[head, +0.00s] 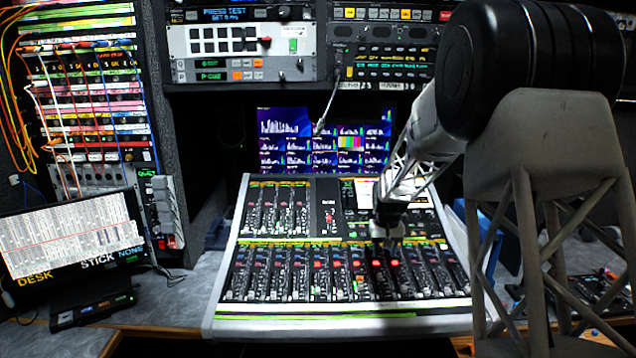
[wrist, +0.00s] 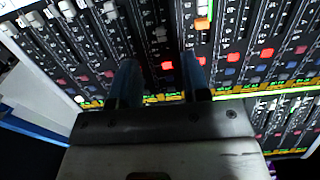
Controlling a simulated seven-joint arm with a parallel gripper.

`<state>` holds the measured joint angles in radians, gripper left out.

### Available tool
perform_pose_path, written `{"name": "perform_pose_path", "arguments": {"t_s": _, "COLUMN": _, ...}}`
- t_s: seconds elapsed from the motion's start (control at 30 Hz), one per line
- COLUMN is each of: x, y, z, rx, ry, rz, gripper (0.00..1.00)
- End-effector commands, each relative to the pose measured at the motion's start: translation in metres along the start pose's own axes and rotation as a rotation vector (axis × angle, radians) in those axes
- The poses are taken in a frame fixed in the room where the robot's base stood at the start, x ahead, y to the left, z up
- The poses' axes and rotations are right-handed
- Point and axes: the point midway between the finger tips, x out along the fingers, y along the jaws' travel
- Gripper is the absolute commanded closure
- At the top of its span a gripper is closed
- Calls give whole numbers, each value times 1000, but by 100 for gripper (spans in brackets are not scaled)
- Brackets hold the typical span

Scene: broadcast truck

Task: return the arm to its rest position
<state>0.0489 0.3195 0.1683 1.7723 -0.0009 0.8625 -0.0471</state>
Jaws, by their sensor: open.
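My gripper (head: 387,234) is over the right half of the mixing console (head: 340,312), its fingers pointing down at the fader rows. In the wrist view my gripper (wrist: 157,85) shows two dark fingers set apart with nothing between them. Fader strips and a lit red button (wrist: 167,66) of the console (wrist: 225,50) show between and around the fingers. I cannot tell whether the fingertips touch the console. My arm comes in from the upper right of the head view and hides part of the console's right side.
A monitor wall (head: 290,140) stands behind the console, with rack units (head: 245,50) above. A patch bay with cables (head: 95,100) and a screen (head: 70,240) are at left. A gooseneck (head: 328,108) rises by the monitors. Bare desk (head: 185,300) lies left of the console.

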Motion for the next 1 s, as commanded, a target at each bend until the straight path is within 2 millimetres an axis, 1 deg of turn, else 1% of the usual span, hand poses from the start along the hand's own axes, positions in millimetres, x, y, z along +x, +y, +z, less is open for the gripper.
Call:
{"name": "perform_pose_path", "arguments": {"t_s": 0.03, "x": -11, "y": -1, "z": 10, "rx": 0, "ry": 6, "rz": 0, "gripper": 57}}
{"name": "perform_pose_path", "arguments": {"t_s": 0.2, "x": -42, "y": -5, "z": 42, "rx": 1, "ry": 22, "rz": 2, "gripper": 57}}
{"name": "perform_pose_path", "arguments": {"t_s": 0.5, "x": -90, "y": -11, "z": 104, "rx": 4, "ry": 47, "rz": 3, "gripper": 57}}
{"name": "perform_pose_path", "arguments": {"t_s": 0.7, "x": -117, "y": -15, "z": 148, "rx": 6, "ry": 66, "rz": 4, "gripper": 57}}
{"name": "perform_pose_path", "arguments": {"t_s": 1.0, "x": -148, "y": -20, "z": 215, "rx": 8, "ry": 92, "rz": 5, "gripper": 57}}
